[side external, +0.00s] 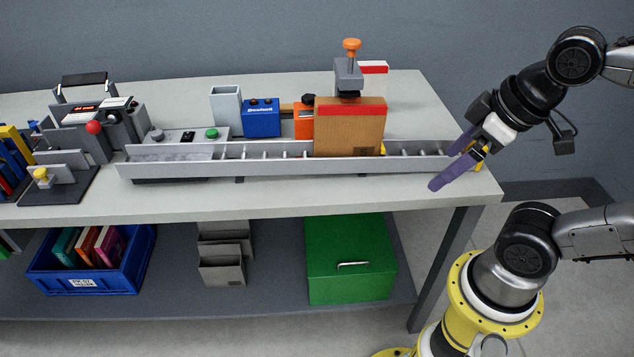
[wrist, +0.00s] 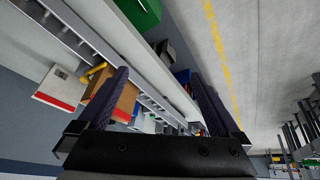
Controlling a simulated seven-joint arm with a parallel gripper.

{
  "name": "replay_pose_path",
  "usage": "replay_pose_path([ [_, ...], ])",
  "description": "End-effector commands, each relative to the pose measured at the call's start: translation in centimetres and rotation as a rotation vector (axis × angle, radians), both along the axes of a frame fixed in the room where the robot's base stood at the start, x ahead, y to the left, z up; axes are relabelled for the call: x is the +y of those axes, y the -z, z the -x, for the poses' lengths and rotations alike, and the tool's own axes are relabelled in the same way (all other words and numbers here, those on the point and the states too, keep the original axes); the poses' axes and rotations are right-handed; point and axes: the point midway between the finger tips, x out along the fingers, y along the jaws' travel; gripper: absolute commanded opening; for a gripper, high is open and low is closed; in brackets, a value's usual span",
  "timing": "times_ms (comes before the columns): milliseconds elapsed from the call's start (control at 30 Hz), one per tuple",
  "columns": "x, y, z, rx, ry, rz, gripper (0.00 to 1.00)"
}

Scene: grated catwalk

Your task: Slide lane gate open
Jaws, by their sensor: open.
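The roller lane (side external: 215,168) is a long grey channel with rollers along the table's front. A brown box (side external: 350,135) with a red top band stands in it. My gripper (side external: 441,170) has purple fingers, open and empty, at the lane's right end, right of the box. It touches neither box nor plate.
A grey post with an orange knob (side external: 351,46) rises behind the box. A blue unit (side external: 262,118) and an orange unit (side external: 304,122) stand behind the lane. A green box (side external: 349,258) and blue crate (side external: 50,278) sit on the lower shelf. The table's back right is clear.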

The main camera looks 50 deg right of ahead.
Motion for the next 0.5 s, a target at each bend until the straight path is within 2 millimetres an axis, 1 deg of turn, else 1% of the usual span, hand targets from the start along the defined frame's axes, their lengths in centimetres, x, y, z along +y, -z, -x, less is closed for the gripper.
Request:
replay_pose_path([
  [33, 0.0, 0.5, -0.2, -0.006, 0.049, -0.023, 1.00],
  [67, 0.0, 0.5, -0.4, -0.017, 0.074, -0.036, 1.00],
  [100, 0.0, 0.2, -0.7, -0.033, 0.100, -0.050, 0.96],
  [167, 0.0, -0.1, -1.0, -0.044, 0.126, -0.064, 0.86],
  [200, 0.0, -0.6, -1.0, -0.047, 0.135, -0.069, 0.78],
  [267, 0.0, -1.7, -1.1, -0.049, 0.142, -0.073, 0.69],
  [367, 0.0, -5.1, -1.1, -0.052, 0.143, -0.073, 0.69],
  [400, 0.0, -6.7, -1.1, -0.052, 0.142, -0.072, 0.69],
  [467, 0.0, -9.3, -1.1, -0.051, 0.142, -0.072, 0.69],
  [500, 0.0, -10.8, -1.1, -0.049, 0.141, -0.071, 0.69],
])
